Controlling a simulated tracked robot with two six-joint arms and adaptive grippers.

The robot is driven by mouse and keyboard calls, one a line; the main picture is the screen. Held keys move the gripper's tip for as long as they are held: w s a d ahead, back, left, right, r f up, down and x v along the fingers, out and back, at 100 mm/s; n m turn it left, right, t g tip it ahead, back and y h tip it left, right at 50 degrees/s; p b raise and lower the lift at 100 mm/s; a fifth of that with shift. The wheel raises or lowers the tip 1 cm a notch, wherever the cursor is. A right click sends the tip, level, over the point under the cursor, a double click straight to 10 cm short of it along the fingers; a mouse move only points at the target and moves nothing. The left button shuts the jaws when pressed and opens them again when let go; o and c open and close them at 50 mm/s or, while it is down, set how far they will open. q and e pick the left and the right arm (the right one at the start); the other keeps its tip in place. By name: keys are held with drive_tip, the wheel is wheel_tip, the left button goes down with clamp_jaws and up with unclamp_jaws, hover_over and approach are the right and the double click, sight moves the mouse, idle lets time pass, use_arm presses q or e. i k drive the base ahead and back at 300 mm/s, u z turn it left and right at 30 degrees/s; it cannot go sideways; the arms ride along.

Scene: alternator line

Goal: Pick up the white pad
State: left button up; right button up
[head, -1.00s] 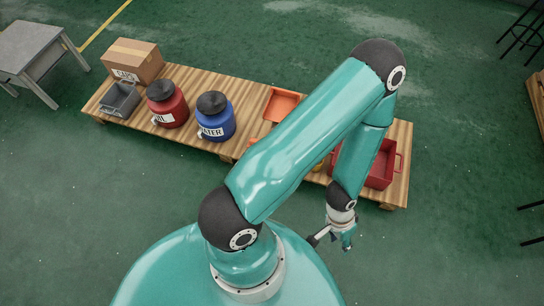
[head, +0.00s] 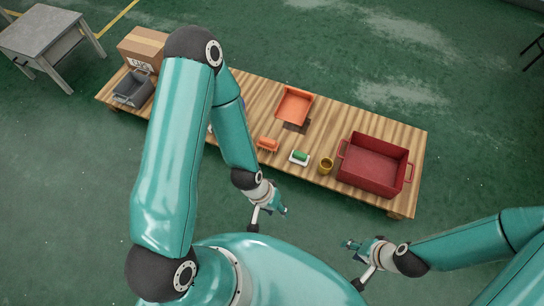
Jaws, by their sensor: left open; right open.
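A small white pad (head: 299,163) lies near the front edge of the wooden table, right of its middle, in the head view. A green block (head: 300,155) sits on top of it, so only the pad's rim shows. My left gripper (head: 269,217) is open and empty, in front of the table and nearer to me than the pad, a little to its left. My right gripper (head: 353,263) is open and empty, lower right, well apart from the table and pad.
On the wooden table (head: 400,132), an orange brush-like item (head: 268,144) is left of the pad. An orange tray (head: 294,105) is behind. A grey bin (head: 133,90) and cardboard box (head: 143,46) stand far left.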

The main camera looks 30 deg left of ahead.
sight(297, 158)
drive_tip(key=u, duration=1.05)
drive_tip(key=k, duration=0.45)
drive_tip(key=i, duration=1.55)
drive_tip(key=z, duration=0.3)
